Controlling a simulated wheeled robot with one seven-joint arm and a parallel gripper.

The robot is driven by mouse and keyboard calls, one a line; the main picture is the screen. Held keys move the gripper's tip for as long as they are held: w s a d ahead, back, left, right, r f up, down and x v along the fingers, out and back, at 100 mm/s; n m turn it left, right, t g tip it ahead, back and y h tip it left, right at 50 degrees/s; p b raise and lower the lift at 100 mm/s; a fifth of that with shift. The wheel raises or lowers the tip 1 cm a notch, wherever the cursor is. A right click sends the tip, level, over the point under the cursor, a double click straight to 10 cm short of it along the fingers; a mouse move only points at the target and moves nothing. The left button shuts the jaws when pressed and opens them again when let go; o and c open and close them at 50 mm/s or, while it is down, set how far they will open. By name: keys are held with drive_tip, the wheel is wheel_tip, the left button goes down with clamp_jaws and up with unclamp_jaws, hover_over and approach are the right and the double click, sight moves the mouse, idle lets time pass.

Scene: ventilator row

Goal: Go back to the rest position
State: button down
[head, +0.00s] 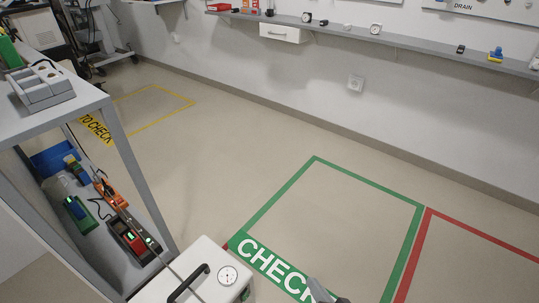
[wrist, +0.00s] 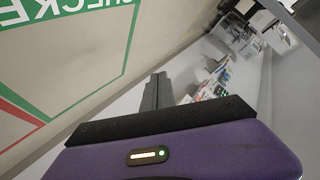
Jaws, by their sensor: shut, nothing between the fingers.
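My gripper (head: 328,296) shows only as a small grey tip at the bottom edge of the head view, over the lettering of the green floor frame. In the wrist view my gripper (wrist: 157,92) has its two dark fingers together, with nothing between them. The purple housing with a small lit indicator fills the bottom of that view. Most of my arm is out of the head view.
A grey shelf unit (head: 125,140) stands at left. A white box (head: 205,285) with a black handle and gauge is at bottom centre. Green (head: 290,182), red (head: 428,212) and yellow (head: 180,97) floor frames look empty. A wall shelf (head: 400,42) runs along the back.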

drive_tip(key=s+d+r+n+t+h, duration=0.1)
drive_tip(key=s+d+r+h, duration=0.15)
drive_tip(key=s+r, duration=0.55)
drive_tip(key=s+d+r+n+h, duration=0.1)
drive_tip(key=s+d+r, duration=0.25)
drive_tip(key=s, duration=0.85)
drive_tip(key=s+d+r+n+t+h, duration=0.1)
drive_tip(key=s+d+r, duration=0.2)
drive_tip(key=s+r, duration=0.5)
wheel_tip(320, 180, up, 23)
drive_tip(key=s+p, duration=0.1)
drive_tip(key=p, duration=2.4)
drive_tip(key=shift+s+a+n, duration=0.15)
drive_tip(key=shift+a+n, duration=0.15)
